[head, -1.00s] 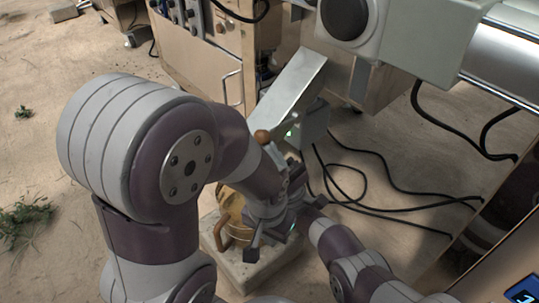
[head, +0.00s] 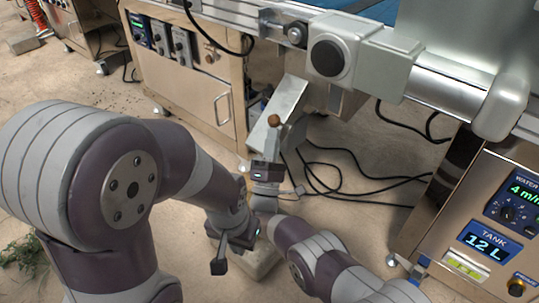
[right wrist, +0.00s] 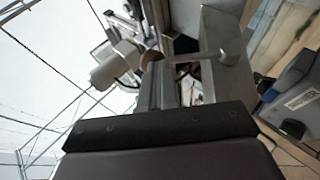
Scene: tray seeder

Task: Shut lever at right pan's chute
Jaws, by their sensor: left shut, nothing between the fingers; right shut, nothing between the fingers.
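The metal chute (head: 287,100) slopes down below the grey machine housing in the head view. Its lever has a brown ball knob (head: 273,120). The pan is hidden behind my arms.
A cabinet with knobs and a handle (head: 222,108) stands behind the chute. Black cables (head: 345,165) lie on the floor to the right. A control panel showing 12 L (head: 484,240) stands at the right. Floor between cables and panel is open.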

